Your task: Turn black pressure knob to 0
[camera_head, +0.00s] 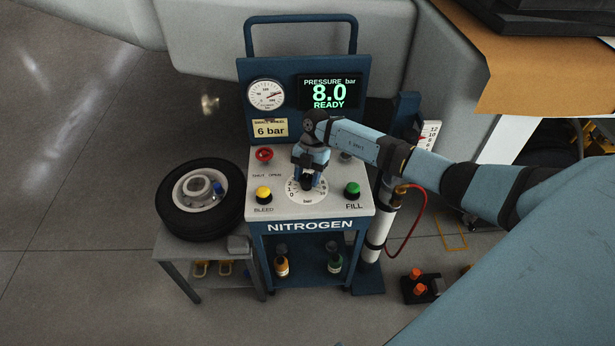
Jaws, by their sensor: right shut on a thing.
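The black pressure knob is hidden under my right gripper (308,181), in the middle of a round white dial (307,196) marked "bar". The dial lies on the sloped top of the blue nitrogen cart (310,226). My right gripper points down and is shut on the knob, and it covers the knob's pointer. The display (329,92) reads "PRESSURE bar 8.0 READY". A yellow card (270,128) beside it reads "6 bar". My left gripper is not in view.
A yellow BLEED button (263,194) is left of the dial, a green FILL button (352,189) right. A red knob (265,154) sits behind. A round gauge (265,94) is on the back panel. A wheel (200,199) lies on a low table at left. A red hose (411,236) hangs at right.

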